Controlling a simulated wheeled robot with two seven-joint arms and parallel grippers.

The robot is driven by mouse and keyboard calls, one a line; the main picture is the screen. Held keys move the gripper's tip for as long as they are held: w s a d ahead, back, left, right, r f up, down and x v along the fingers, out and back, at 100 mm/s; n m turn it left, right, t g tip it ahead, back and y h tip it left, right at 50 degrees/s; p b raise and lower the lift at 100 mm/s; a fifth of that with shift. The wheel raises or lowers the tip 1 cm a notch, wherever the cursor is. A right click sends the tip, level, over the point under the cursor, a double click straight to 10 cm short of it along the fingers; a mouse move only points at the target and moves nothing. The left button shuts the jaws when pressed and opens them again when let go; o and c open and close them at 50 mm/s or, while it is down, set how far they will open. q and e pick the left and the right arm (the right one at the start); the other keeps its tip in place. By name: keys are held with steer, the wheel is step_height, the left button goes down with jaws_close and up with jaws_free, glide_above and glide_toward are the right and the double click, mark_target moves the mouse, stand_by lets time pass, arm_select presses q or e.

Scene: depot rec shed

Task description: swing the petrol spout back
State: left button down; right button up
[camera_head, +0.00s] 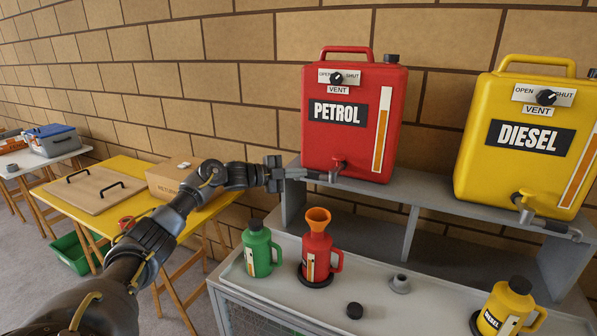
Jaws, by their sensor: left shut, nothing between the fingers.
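The red PETROL can (349,141) stands on the grey shelf at centre. Its red tap (338,164) is low on the front, and a grey spout (321,176) sticks out from it to the left. My left gripper (298,173) is shut and empty, at the spout's left end; I cannot tell whether they touch. A red jug (317,257) with an orange funnel (318,217) stands on a dark round pad below, left of the tap. The PETROL vent knob (337,78) is near the can's top; its setting is too small to read. My right gripper is not in view.
The yellow DIESEL can (520,150) stands on the shelf (430,200) at right, its spout pointing right. A green jug (261,251), black cap (354,310), grey fitting (400,283) and yellow jug (508,308) are on the counter (420,315). A yellow table (120,170) is at left.

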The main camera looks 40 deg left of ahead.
arm_select(q)
steer(key=s+a+r+b, duration=0.1)
steer(key=s+a+b, duration=0.2)
steer(key=a, duration=0.6)
steer(key=shift+s, duration=0.9)
steer(key=shift+d+r, duration=0.1)
steer(key=shift+r, duration=0.1)
